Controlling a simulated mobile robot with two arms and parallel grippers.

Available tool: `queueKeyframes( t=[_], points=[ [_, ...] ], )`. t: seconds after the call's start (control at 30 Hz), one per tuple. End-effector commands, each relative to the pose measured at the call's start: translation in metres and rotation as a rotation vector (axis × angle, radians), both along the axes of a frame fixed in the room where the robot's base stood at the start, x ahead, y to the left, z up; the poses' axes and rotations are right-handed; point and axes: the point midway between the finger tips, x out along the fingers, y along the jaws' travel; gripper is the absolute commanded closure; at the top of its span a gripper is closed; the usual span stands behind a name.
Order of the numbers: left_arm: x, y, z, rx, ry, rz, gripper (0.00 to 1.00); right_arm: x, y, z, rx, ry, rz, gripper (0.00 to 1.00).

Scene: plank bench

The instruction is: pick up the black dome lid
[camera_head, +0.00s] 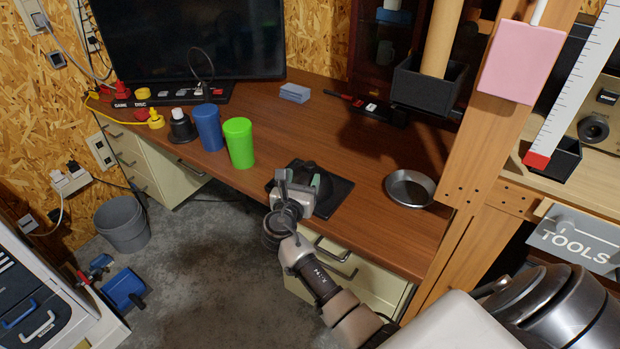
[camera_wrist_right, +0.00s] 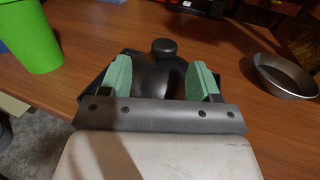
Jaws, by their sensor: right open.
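The black dome lid (camera_wrist_right: 157,78) with a round knob on top shows in the right wrist view, and its dark top shows in the head view (camera_head: 306,167). It rests on or just over a flat black square tray or mat (camera_head: 337,196) on the bench; the contact is hidden. My right gripper (camera_head: 300,183) is open at the lid. In the right wrist view its green-padded fingers (camera_wrist_right: 160,79) stand on either side of the dome. Whether the pads touch the dome is hard to tell. My left gripper is not in view.
A green cup (camera_head: 239,143) and a blue cup (camera_head: 208,127) stand left of the lid. A round metal pan (camera_head: 409,188) lies to the right. A wooden post (camera_head: 488,150) rises at the right. Bench wood behind the lid is mostly clear.

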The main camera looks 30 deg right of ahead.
Motion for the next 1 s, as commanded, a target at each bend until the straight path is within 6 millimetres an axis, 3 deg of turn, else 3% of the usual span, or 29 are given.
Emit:
queueKeyframes(
  t=[0.23, 0.57, 0.93, 1.0],
  points=[
    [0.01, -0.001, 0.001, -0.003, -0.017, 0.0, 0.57, 0.02, -0.031, 0.003, 0.0, -0.001, -0.001, 0.38],
    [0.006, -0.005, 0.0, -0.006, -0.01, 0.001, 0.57, 0.026, -0.038, 0.003, 0.002, -0.001, 0.0, 0.38],
    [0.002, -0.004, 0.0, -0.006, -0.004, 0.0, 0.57, 0.025, -0.037, 0.003, 0.002, -0.001, 0.0, 0.93],
    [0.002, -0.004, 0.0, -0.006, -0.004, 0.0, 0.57, 0.026, -0.037, 0.003, 0.001, -0.002, 0.0, 0.96]
  ],
)
